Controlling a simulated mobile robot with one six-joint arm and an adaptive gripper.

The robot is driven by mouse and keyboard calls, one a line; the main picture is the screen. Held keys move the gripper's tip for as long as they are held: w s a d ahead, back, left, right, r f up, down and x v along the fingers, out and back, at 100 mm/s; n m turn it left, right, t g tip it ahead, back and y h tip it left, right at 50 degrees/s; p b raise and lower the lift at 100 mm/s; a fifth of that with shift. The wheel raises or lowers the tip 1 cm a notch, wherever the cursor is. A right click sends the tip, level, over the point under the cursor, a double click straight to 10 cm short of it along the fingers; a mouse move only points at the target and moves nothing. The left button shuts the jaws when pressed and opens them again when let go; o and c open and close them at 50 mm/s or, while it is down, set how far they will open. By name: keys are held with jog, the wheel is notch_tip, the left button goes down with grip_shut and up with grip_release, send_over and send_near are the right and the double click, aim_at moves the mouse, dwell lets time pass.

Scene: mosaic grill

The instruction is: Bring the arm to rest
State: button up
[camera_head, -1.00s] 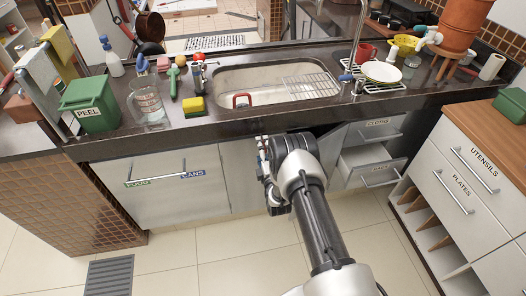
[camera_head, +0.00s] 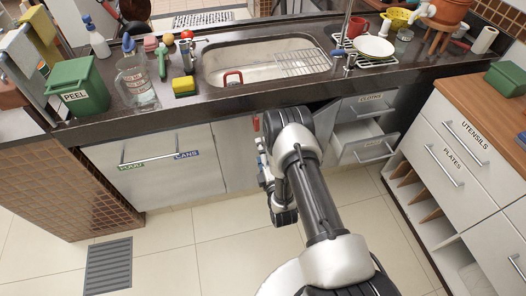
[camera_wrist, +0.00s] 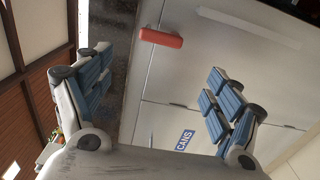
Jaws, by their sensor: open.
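My arm reaches forward over the floor in the head view, toward the cabinet front below the sink. My gripper (camera_head: 262,165) is at its far end, left of the wrist and partly hidden by it. In the wrist view my gripper (camera_wrist: 155,95) has its two blue-padded fingers wide apart, with nothing between them. A cabinet front with a red handle (camera_wrist: 161,38) and a "CANS" label (camera_wrist: 186,140) lies beyond the fingers. No contact between the fingers and the cabinet can be made out.
The dark counter (camera_head: 240,102) with its sink (camera_head: 265,62) runs above the arm. A drawer (camera_head: 368,148) under the "CLOTHS" drawer stands open right of the arm. A wooden-topped cabinet (camera_head: 455,135) stands at right. Floor at left is free, with a grey grate (camera_head: 108,265).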

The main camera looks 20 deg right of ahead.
dwell(0.3)
jog(key=w+r+m+g, duration=0.35)
jog(key=w+r, duration=0.35)
jog(key=r, duration=0.5)
jog(key=s+r+m+g, duration=0.2)
jog(key=s+r+m, duration=0.1)
jog(key=r, duration=0.4)
jog(key=s+r+m+g, duration=0.1)
jog(key=s+r+m, duration=0.2)
jog(key=r, duration=0.4)
jog(key=s+r+m+g, duration=0.2)
jog(key=s+r+m, duration=0.1)
jog(key=s, duration=0.8)
jog(key=s+a+r+m+g, duration=0.1)
jog(key=s+r+m+g, duration=0.1)
jog(key=s, duration=1)
jog(key=s+r+m+g, duration=0.3)
jog(key=s+r, duration=0.1)
jog(key=s, duration=0.8)
jog(key=shift+s+a+m, duration=0.15)
jog(key=shift+a+m, duration=0.2)
jog(key=shift+d, duration=0.1)
